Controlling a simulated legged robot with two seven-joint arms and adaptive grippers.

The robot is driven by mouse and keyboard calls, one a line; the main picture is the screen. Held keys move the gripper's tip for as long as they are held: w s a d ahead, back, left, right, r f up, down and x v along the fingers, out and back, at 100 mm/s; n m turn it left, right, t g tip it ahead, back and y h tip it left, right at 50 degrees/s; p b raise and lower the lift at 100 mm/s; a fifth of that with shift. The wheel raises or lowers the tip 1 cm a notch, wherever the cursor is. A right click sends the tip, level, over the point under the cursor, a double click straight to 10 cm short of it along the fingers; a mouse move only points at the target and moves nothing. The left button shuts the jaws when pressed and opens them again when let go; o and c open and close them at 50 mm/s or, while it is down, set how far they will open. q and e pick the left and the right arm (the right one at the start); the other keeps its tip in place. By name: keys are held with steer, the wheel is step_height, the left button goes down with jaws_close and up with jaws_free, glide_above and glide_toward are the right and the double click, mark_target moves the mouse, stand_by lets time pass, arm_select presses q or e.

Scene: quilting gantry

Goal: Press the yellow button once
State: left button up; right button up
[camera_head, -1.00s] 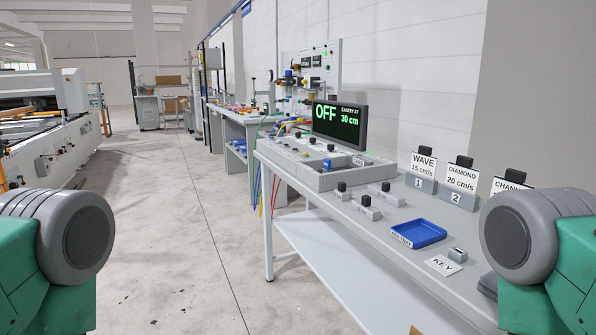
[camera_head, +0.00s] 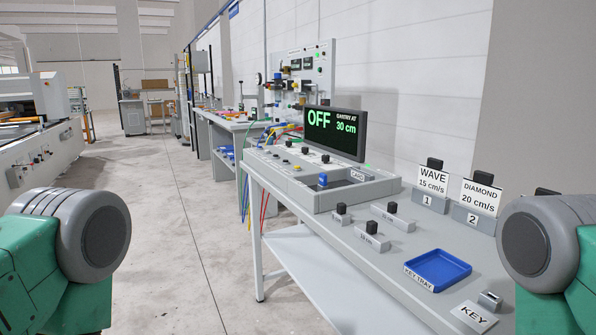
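A small yellow button-like spot (camera_head: 297,167) shows on the sloped grey control panel (camera_head: 350,195), left of a blue-topped part (camera_head: 323,181). It is too small to tell its exact shape. A black display (camera_head: 335,132) behind the panel reads "OFF" and "30 cm" in green. Only green and grey parts of my two arms show, at the lower left and lower right. Both grippers are out of view, and nothing of mine touches the panel.
The grey bench (camera_head: 385,262) also holds black-knobbed blocks (camera_head: 371,236), a blue key tray (camera_head: 437,270), a KEY label (camera_head: 474,316) and cards marked WAVE (camera_head: 433,180) and DIAMOND (camera_head: 479,194). A second bench (camera_head: 232,122) stands beyond. The floor (camera_head: 165,230) to the left is clear.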

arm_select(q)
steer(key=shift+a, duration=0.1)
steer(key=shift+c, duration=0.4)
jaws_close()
